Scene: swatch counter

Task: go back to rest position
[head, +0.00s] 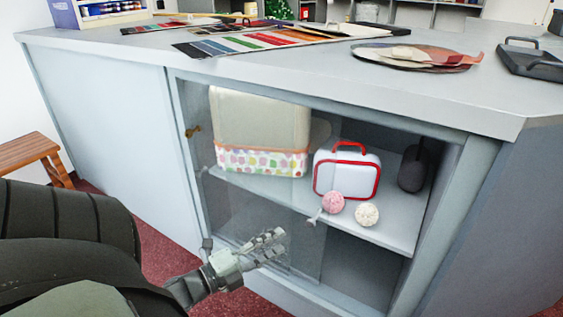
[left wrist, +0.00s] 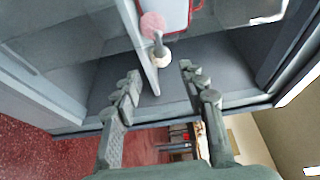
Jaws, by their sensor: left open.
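My left gripper (head: 268,246) is open and empty in the head view, in front of the lower part of the counter's glass-fronted cabinet. In the left wrist view its two fingers (left wrist: 160,72) stand apart with nothing between them, facing the cabinet opening. My right gripper is in neither view.
A glass door (head: 255,205) covers the cabinet's left part; its right part is open. On the shelf (head: 391,228) are a dotted bag (head: 260,135), a white case with red trim (head: 346,175), a pink ball (head: 333,202), a cream ball (head: 367,214) and a dark object (head: 411,172). A wooden stool (head: 30,150) stands left.

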